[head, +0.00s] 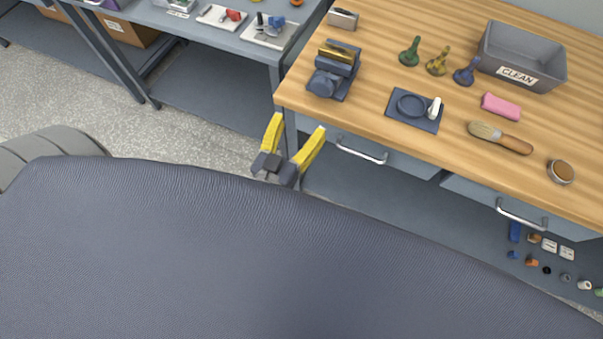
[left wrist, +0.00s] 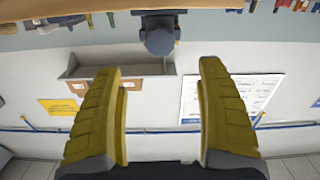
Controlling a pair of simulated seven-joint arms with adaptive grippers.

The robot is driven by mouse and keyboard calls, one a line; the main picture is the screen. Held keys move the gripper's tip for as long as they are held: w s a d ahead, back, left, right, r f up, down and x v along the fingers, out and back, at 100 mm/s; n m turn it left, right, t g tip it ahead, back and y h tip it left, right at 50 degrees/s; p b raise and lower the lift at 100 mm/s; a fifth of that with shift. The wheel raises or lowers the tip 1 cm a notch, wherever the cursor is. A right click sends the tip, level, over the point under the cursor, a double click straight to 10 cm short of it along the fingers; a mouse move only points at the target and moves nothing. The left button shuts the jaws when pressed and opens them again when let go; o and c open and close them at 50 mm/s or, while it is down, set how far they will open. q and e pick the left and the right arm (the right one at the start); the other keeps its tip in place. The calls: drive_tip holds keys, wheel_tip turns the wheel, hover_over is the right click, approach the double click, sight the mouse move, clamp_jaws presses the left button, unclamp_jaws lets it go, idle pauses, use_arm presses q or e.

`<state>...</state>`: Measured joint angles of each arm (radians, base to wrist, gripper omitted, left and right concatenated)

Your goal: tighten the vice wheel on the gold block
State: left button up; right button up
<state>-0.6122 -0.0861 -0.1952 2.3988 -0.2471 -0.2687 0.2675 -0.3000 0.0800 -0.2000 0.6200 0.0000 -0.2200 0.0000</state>
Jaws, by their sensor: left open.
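The dark grey-blue vice (head: 349,84) stands near the left front corner of the wooden bench. The gold block (head: 337,51) sits at its top, toward the back. The round vice wheel (head: 322,85) faces the front edge. My left gripper (head: 298,124) is open and empty, in front of the bench corner and apart from the vice. In the left wrist view, its yellow fingers (left wrist: 159,68) are spread, and a dark rounded part, which looks like the vice wheel (left wrist: 160,40), shows beyond and between them at the top. My right gripper is not in view.
Right of the vice are a dark tray (head: 397,115), green, yellow and blue handled pieces, a grey CLEAN bin (head: 523,52), a pink block (head: 501,106) and a brush (head: 499,137). A small metal box (head: 342,19) stands behind. Drawer handles (head: 361,152) project below the bench edge.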

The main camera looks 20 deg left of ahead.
use_arm(q)
drive_tip(key=s, duration=0.4)
drive_tip(key=s+d+f+g, duration=0.1)
drive_tip(key=f+g, duration=0.1)
drive_tip(key=f, duration=0.7)
drive_tip(key=s+d+f+m+g+h, duration=0.1)
drive_tip(key=s+d+f+g, duration=0.1)
drive_tip(key=f, duration=0.7)
drive_tip(key=s+d+f+m+g, duration=0.1)
drive_tip(key=s+f, duration=0.1)
drive_tip(key=f, duration=0.8)
drive_tip(key=shift+s+d+g, duration=0.15)
drive_tip(key=shift+d+g, duration=0.1)
drive_tip(key=shift+g, duration=0.15)
